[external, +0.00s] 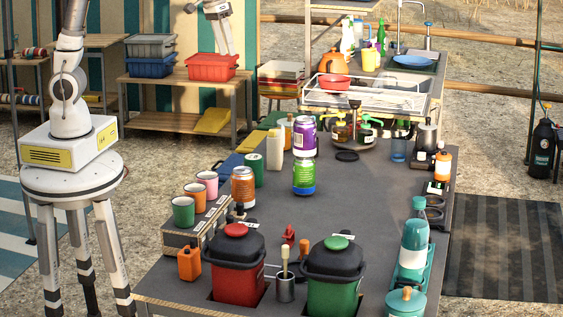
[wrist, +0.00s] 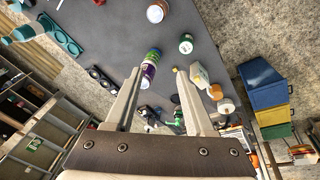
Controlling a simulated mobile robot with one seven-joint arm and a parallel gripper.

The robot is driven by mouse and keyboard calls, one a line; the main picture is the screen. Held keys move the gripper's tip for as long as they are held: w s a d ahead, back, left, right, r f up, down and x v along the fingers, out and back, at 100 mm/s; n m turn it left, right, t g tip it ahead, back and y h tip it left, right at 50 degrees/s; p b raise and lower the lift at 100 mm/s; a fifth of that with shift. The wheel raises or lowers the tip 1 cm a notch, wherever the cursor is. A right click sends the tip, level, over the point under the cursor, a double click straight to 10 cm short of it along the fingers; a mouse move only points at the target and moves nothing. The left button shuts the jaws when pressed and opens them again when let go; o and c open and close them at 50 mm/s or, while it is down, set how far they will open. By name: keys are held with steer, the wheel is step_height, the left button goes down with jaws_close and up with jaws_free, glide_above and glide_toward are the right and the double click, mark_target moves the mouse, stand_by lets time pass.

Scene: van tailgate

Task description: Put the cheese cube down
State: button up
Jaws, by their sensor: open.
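My gripper (wrist: 157,71) is open, its two fingers apart with nothing held between them. In the external view my gripper (external: 226,46) hangs high at the top, in front of the red crate in the picture. A small yellow spot (wrist: 175,69) shows at the tip of the right finger in the wrist view. It may be the cheese cube, but it is too small to tell, and I cannot tell whether it touches the finger. I cannot make out a cheese cube in the external view.
The grey table (external: 352,215) is crowded. A purple can (external: 305,137) appears above a green can (external: 304,176). Red (external: 237,275) and green (external: 333,285) lidded bins stand at the front. A red crate (external: 212,67) sits on a wooden bench behind. The table's middle right is clear.

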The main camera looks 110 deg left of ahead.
steer(key=s+d+f+m+t, duration=0.2)
steer(key=s+d+m, duration=0.7)
steer(key=s+d, duration=0.8)
steer(key=s, duration=0.3)
steer(key=shift+s+f+m+t, duration=0.2)
steer(key=shift+m+t, duration=0.2)
